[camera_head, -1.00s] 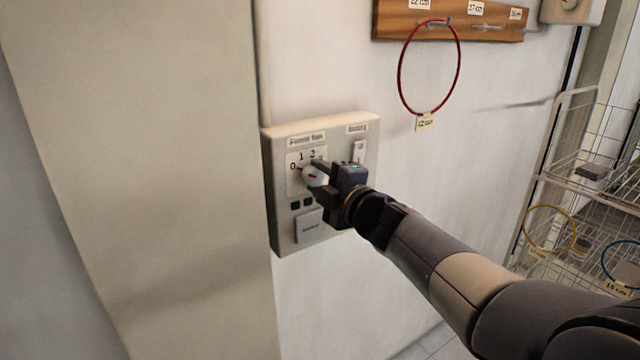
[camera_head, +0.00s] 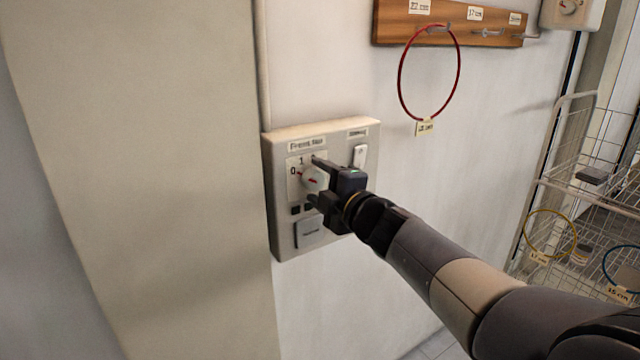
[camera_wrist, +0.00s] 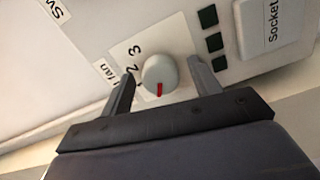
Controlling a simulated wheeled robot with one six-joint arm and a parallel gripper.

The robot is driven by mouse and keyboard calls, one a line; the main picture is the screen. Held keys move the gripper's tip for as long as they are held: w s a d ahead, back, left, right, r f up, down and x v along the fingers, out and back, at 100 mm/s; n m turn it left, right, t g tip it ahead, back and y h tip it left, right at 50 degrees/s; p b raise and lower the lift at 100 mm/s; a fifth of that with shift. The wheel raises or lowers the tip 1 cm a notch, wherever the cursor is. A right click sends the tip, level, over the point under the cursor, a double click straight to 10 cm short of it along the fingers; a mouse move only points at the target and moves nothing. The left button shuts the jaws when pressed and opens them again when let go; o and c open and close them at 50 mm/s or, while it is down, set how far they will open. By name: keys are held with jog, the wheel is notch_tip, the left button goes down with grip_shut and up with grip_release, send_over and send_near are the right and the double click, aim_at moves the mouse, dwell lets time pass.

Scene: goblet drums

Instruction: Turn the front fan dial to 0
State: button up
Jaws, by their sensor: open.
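The front fan dial (camera_head: 311,176) is a pale round knob on the left of a wall panel (camera_head: 284,235). Numbers 0 and 1 show beside it in the head view; 2 and 3 show in the wrist view. In the wrist view the dial (camera_wrist: 159,72) has a red mark pointing down the picture, which is leftward on the panel, roughly the 0 side. I cannot tell if it lines up exactly with 0. My gripper (camera_head: 317,181) is open, its fingers on either side of the dial with a visible gap to each.
A light switch (camera_head: 360,156) is right of the dial, small dark squares and a socket cover (camera_head: 310,232) below. A red hoop (camera_head: 401,82) hangs from a wooden rack above right. A wire shelf (camera_head: 575,130) stands at the right. A beige column is close at left.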

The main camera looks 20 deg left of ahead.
jog(key=v, duration=1.1)
jog(key=shift+w+a, duration=0.15)
jog(key=shift+a, duration=0.05)
jog(key=x, duration=1)
jog(key=shift+w+a, duration=0.15)
jog(key=shift+a, duration=0.05)
